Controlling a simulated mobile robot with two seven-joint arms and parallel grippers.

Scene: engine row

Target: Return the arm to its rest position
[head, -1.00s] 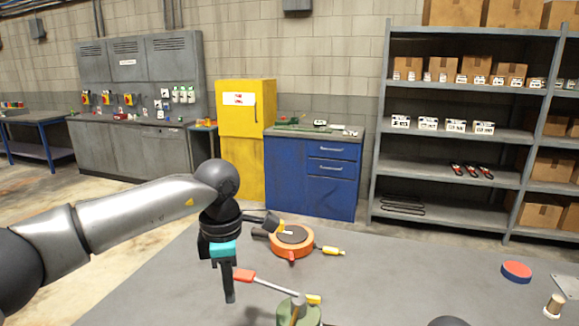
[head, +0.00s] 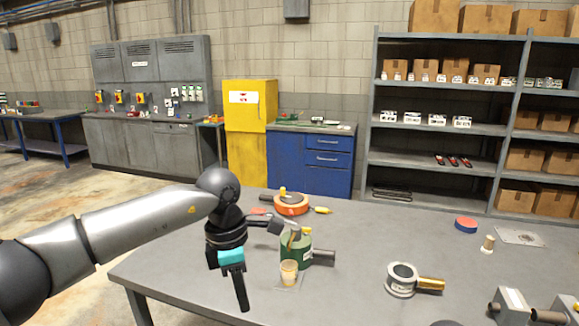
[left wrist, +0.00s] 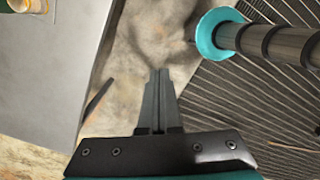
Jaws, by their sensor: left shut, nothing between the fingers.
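My left arm (head: 140,220) comes in from the left in the head view, bent at a dark elbow-like joint. My left gripper (head: 243,303), below a teal band, hangs pointing down in front of the grey workbench (head: 190,285) as seen from the head. Its fingers are together and empty. In the left wrist view the gripper (left wrist: 158,75) is also shut with nothing between the fingertips. Behind the fingertips there is bare floor, with the bench edge off to the left. My right gripper is not seen in either view.
Near the left gripper in the head view stand a green can (head: 294,250) and a small tan cup (head: 289,274). An orange round tool (head: 291,204) lies behind. A white ring-shaped part (head: 402,279) and a red-blue disc (head: 466,224) are further right.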

